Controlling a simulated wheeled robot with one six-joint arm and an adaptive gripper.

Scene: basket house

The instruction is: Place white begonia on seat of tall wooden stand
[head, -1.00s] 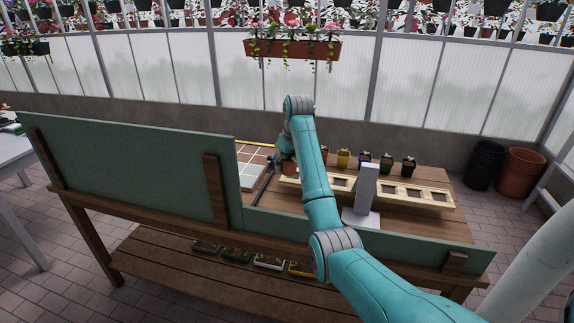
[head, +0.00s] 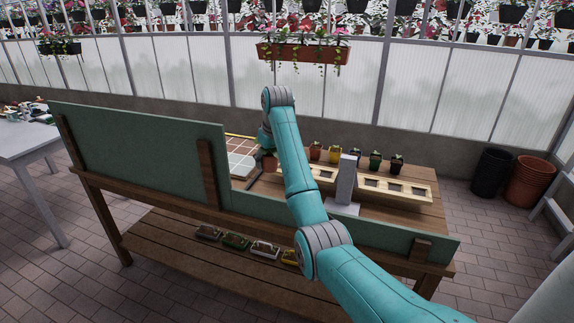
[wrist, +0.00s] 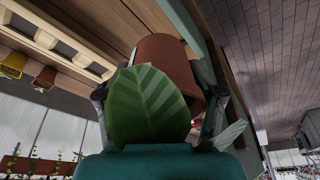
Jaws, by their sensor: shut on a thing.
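My gripper (wrist: 160,97) is shut on a terracotta pot (wrist: 165,52) in the wrist view, with a finger on either side of it. A large green leaf (wrist: 150,105) with pale veins covers the pot's lower part in that view. A pale leaf or petal (wrist: 232,136) shows beside the right finger. No full white bloom is visible, so I cannot confirm the begonia. In the head view my gripper (head: 258,163) is low behind my forearm, over the potting bench, and its load is mostly hidden. No tall wooden stand is recognisable in either view.
The wooden bench (head: 170,252) has a green back panel (head: 140,150). Several small pots, including a yellow one (head: 334,155), stand behind a pale slotted rack (head: 415,187). A grey upright (head: 347,180) stands at the rack. A table (head: 22,142) is left; brick floor is open.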

